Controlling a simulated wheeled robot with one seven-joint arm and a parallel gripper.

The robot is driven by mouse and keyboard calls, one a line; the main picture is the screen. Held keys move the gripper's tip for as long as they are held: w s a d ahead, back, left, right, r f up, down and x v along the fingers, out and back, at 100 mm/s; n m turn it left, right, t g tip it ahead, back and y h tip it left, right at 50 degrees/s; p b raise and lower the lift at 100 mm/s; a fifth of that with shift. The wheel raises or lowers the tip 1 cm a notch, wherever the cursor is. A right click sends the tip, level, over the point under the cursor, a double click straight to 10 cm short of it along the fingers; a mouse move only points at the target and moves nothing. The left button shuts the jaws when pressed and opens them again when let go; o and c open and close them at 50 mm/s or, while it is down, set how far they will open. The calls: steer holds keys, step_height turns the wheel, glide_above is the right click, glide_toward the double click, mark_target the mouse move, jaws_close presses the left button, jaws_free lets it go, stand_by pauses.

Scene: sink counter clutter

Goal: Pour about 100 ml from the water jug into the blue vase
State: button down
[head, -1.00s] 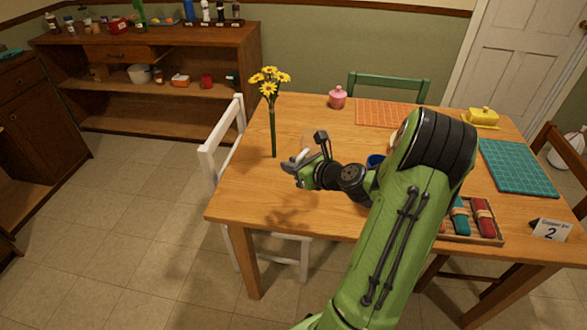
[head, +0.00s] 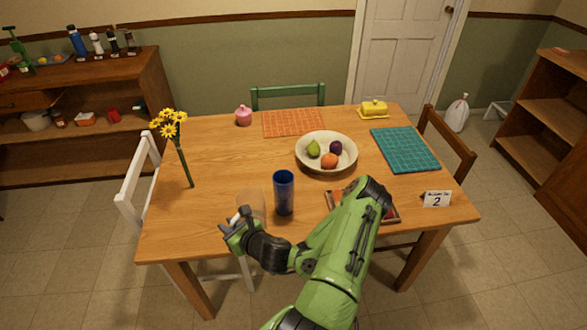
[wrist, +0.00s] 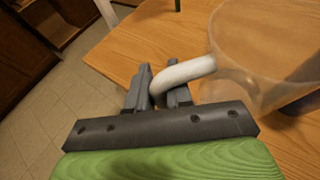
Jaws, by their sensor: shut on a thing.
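The water jug (head: 252,202) is clear, with a white handle (wrist: 190,73). My gripper (head: 240,222) is shut on that handle, and in the wrist view the jug (wrist: 265,72) extends to the right of the fingers. The jug looks about upright near the table's front edge; I cannot tell its height above the table or its water level. The blue vase (head: 284,192) stands upright on the table, just right of the jug with a small gap in the head view. Its mouth faces up and is unobstructed.
A fruit bowl (head: 312,168) is behind and right of the vase. A tray (head: 395,219) lies partly hidden behind my arm, near a number card (head: 437,199). The table's left middle is clear.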

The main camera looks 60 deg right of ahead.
steer(key=shift+s+a+r+p, duration=0.1)
steer(key=shift+s+a+p, duration=0.15)
steer(key=shift+s, duration=0.2)
steer(key=shift+s+a+p, duration=0.15)
steer(key=shift+s+p, duration=0.1)
steer(key=shift+s, duration=0.15)
